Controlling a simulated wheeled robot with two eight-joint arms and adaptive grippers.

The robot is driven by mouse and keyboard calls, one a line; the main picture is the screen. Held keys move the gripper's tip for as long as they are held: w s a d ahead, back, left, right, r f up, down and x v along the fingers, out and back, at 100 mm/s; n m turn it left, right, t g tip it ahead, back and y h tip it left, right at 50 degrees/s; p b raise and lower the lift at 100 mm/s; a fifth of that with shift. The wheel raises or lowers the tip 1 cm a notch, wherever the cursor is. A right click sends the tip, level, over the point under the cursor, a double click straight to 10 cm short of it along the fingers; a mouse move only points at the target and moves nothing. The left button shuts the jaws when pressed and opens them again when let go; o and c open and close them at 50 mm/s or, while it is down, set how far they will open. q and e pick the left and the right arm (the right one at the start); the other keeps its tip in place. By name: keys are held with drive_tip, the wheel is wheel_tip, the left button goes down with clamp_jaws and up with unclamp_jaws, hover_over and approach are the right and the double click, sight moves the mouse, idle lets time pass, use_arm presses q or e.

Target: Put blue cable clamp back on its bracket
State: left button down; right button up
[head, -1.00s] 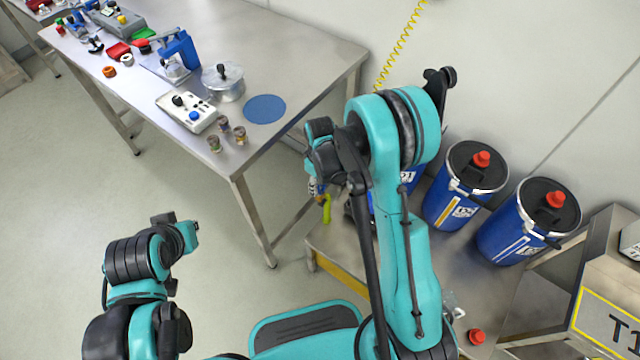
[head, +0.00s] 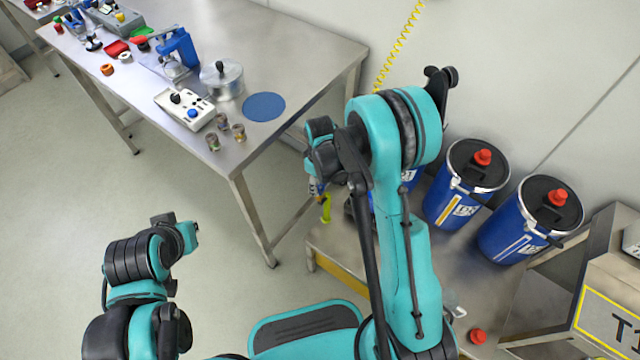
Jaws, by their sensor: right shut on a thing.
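My right gripper (head: 317,187) is small in the head view, below the dark wrist and left of my teal upper arm. It points down above the left end of the low metal surface. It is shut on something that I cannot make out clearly. A yellow-green piece (head: 327,208) shows right at the fingertips; I cannot tell whether it is held or behind them. I cannot clearly identify the blue cable clamp or its bracket; my right arm hides part of this area. My left arm is at the lower left, and its gripper does not show.
The low metal surface (head: 328,243) bears blue drums (head: 456,202) with black lids and red caps. A steel table (head: 305,50) at upper left holds a pot (head: 222,82), a control box (head: 184,108), small cups and a blue disc (head: 264,107). Open floor lies between.

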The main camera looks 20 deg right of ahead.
sight(320, 190)
drive_tip(key=shift+f+b, duration=1.05)
drive_tip(key=shift+f, duration=0.25)
drive_tip(key=shift+b, duration=0.3)
idle(0.7)
drive_tip(key=shift+f+b, duration=0.3)
drive_tip(key=shift+f, duration=0.2)
idle(0.5)
drive_tip(key=o, duration=1)
drive_tip(key=shift+c, duration=0.2)
drive_tip(key=shift+r, duration=0.1)
wheel_tip(320, 190, up, 12)
drive_tip(key=shift+f, duration=0.1)
